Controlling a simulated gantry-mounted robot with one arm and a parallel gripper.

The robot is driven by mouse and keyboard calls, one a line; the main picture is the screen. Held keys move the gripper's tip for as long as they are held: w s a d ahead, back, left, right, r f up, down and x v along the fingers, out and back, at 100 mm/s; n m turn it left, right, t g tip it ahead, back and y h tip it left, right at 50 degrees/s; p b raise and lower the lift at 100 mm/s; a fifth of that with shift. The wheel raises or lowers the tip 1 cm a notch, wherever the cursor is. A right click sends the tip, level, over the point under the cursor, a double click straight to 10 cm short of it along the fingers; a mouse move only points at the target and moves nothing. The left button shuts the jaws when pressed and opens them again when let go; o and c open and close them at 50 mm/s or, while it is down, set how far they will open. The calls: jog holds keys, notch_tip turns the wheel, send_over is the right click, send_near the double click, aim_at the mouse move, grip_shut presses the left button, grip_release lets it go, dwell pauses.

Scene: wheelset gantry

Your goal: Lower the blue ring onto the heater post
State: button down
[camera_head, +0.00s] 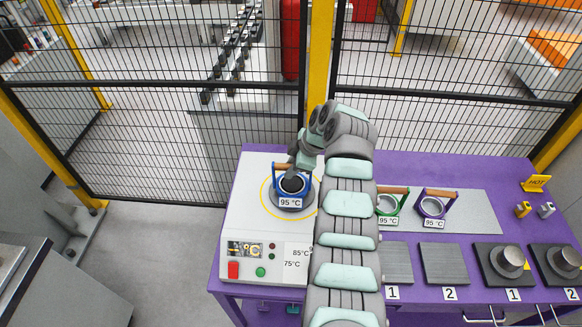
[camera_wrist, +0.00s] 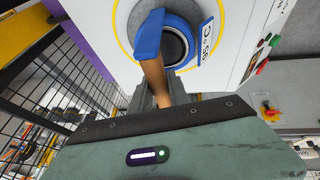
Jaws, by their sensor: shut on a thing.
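The blue ring (camera_head: 304,187) has a wooden-grip handle (camera_head: 283,166) and a "95 °C" tag. It is over the grey round heater plate on the white heater unit (camera_head: 250,217), inside a yellow circle. The dark top of the heater post (camera_head: 291,184) shows within the ring, so the ring looks to be around it. I cannot tell how far down the ring sits. My gripper (camera_head: 292,162) is shut on the wooden grip. In the wrist view, the blue ring (camera_wrist: 194,30) circles the dark post (camera_wrist: 172,46), and my gripper (camera_wrist: 160,98) holds the handle.
A green-handled ring (camera_head: 388,206) and a purple-handled ring (camera_head: 432,206) stand on a grey plate to the right. Numbered pads and metal posts line the front of the purple table (camera_head: 470,168). A black mesh fence (camera_head: 200,130) stands behind. My arm covers the table's middle.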

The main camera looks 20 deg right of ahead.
jog(key=shift+f+b, duration=0.5)
jog(key=shift+f, duration=0.25)
jog(key=c, duration=1.2)
grip_release()
jog(key=shift+o, duration=0.2)
jog(key=v, duration=1)
jog(key=shift+r, duration=0.35)
jog(key=shift+s+d, duration=0.15)
